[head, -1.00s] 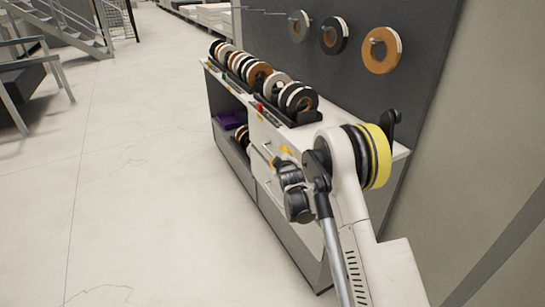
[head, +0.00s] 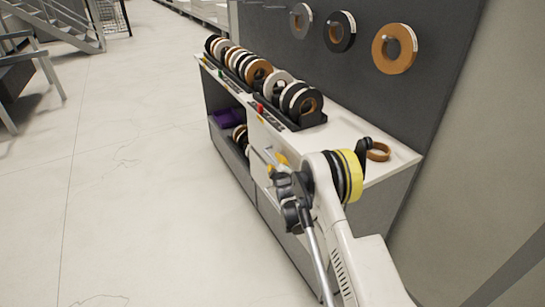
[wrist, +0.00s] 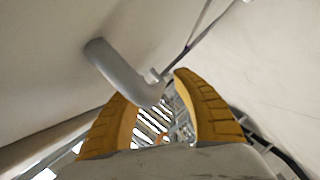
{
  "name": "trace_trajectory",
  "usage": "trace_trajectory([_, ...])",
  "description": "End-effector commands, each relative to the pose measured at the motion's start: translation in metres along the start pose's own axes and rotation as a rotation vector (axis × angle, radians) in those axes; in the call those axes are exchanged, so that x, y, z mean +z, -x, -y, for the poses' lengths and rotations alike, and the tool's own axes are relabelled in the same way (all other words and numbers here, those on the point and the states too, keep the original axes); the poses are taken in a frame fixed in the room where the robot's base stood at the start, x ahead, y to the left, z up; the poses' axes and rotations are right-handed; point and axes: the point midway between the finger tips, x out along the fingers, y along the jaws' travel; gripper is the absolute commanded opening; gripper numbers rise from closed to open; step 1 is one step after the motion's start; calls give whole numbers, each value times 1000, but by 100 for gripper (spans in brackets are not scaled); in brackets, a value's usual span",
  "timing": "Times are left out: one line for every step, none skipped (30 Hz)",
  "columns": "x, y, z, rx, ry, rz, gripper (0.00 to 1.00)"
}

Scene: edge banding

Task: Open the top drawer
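The cabinet (head: 400,160) has a white top and drawer fronts on its left-facing side. My gripper (head: 281,160) is right at this front. In the wrist view, its two orange-yellow finger pads (wrist: 160,105) stand apart with nothing clamped between them. A grey bent bar handle (wrist: 122,74) on a pale front lies just ahead of the fingertips, its end near the gap. I cannot tell whether it reaches between the pads or touches them.
Several edge-banding rolls (head: 257,72) stand in a row on the cabinet top, and a brown roll (head: 378,152) lies near my arm. More rolls (head: 394,48) hang on the dark back panel. A purple item (head: 228,118) sits in the open shelf.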

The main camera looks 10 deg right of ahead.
Motion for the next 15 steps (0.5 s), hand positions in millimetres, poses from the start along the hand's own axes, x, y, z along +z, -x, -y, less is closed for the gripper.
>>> trace_trajectory([1,0,0,0,0,0,34])
trace_trajectory([1,-1,1,0,0,0,34])
trace_trajectory([1,-1,1,0,0,0,34])
trace_trajectory([1,-1,1,0,1,0,34])
trace_trajectory([1,-1,1,0,1,0,34])
trace_trajectory([1,-1,1,0,0,0,34])
trace_trajectory([1,-1,1,0,0,0,34])
trace_trajectory([1,-1,1,0,0,0,34])
trace_trajectory([1,-1,1,0,0,0,34])
trace_trajectory([1,-1,1,0,0,0,27])
trace_trajectory([1,-1,1,0,0,0,18])
trace_trajectory([1,-1,1,0,0,0,5])
trace_trajectory([1,-1,1,0,0,0,0])
trace_trajectory([1,-1,1,0,0,0,0])
trace_trajectory([1,-1,1,0,0,0,0])
